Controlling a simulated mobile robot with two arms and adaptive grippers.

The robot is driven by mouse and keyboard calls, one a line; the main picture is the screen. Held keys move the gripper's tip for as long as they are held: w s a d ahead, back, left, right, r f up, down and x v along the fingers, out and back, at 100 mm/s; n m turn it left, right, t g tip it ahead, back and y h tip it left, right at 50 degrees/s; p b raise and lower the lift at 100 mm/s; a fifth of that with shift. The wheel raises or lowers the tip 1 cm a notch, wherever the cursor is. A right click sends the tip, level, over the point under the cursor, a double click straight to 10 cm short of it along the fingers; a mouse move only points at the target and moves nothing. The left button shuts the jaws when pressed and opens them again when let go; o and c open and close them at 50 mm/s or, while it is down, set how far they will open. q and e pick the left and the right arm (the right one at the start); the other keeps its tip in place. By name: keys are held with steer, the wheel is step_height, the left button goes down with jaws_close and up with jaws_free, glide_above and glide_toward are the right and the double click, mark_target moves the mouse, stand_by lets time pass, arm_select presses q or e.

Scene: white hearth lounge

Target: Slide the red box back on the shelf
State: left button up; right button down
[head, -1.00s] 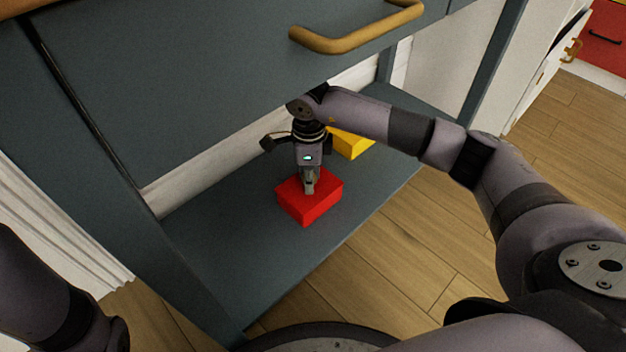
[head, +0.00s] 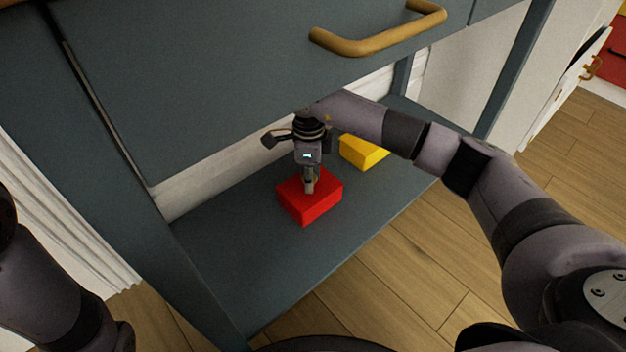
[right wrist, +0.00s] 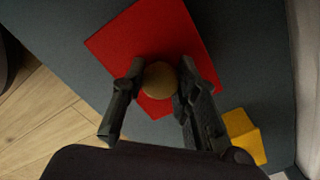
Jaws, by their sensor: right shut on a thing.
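The red box (head: 318,206) sits on the dark grey-blue shelf (head: 240,255), a little behind its front edge. My right gripper (head: 309,188) reaches down onto the box from above. In the right wrist view, the right gripper (right wrist: 152,88) has its fingers on either side of a round tan knob (right wrist: 160,80) on top of the red box (right wrist: 135,35), shut on it. The fingers hide part of the box top. My left arm shows at the lower left of the head view, but its gripper is out of view.
A yellow block (head: 362,152) stands on the shelf behind and right of the red box, apart from it. A drawer front with a brass handle (head: 380,36) overhangs the shelf. Shelf space left of the box is clear. Wooden floor lies in front.

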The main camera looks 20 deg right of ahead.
steer(key=shift+w+a+b, duration=0.25)
steer(key=shift+w, duration=0.4)
steer(key=shift+w+a+b, duration=0.2)
steer(key=shift+w, duration=0.45)
steer(key=c, duration=1.2)
jaws_free()
steer(key=shift+r, duration=0.1)
